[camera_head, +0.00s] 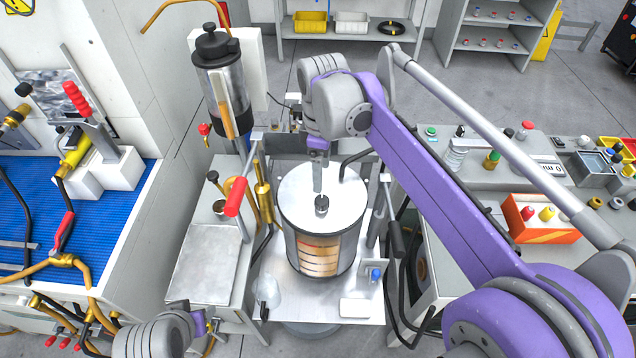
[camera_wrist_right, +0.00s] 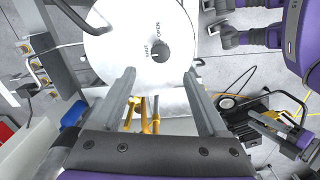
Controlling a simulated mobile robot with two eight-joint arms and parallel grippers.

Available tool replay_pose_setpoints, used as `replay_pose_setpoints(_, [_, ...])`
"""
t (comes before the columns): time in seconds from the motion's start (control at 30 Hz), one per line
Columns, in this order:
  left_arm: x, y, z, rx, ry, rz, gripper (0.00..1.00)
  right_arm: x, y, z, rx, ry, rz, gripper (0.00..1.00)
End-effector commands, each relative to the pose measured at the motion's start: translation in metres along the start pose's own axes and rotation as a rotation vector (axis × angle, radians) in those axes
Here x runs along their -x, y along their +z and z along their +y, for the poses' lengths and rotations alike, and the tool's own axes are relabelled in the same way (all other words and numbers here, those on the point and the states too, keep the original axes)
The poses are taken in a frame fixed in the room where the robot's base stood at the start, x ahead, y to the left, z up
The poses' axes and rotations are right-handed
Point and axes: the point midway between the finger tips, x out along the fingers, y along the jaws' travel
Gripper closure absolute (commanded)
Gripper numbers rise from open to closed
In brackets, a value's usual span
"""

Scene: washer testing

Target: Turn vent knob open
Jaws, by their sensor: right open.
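The vent knob (camera_head: 322,204) is a small dark knob in the middle of the round silver lid (camera_head: 345,190) of an upright cylinder. In the right wrist view the knob (camera_wrist_right: 160,50) sits on the pale lid beside the printed words SHUT and OPEN; which way it points is too small to tell. My right gripper (camera_head: 318,188) hangs over the lid close to the knob. In the right wrist view its two fingers (camera_wrist_right: 160,74) are spread and empty, with the knob just beyond the gap between their tips. Part of my left arm shows at the lower left of the head view; its fingers are unclear.
A red-handled lever (camera_head: 235,196) stands left of the cylinder, and a dark-handled post (camera_head: 396,235) stands right. A tall metal canister (camera_head: 222,85) is behind left. An orange box (camera_head: 541,218) stands on the right bench. Hoses run around the stand.

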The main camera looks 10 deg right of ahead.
Motion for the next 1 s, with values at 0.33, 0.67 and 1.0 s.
replay_pose_setpoints(0.33, [-0.005, 0.005, 0.000, 0.000, 0.000, -0.004, 0.50, -0.067, 0.000, 0.000, -0.003, 0.001, 0.000, 0.23])
replay_pose_setpoints(0.67, [-0.006, 0.006, 0.000, 0.000, 0.000, -0.005, 0.50, -0.094, 0.000, 0.000, -0.003, 0.001, 0.001, 0.23])
replay_pose_setpoints(1.0, [-0.006, 0.006, 0.000, 0.000, 0.000, -0.005, 0.50, -0.094, 0.000, 0.000, -0.004, 0.001, 0.001, 0.42])
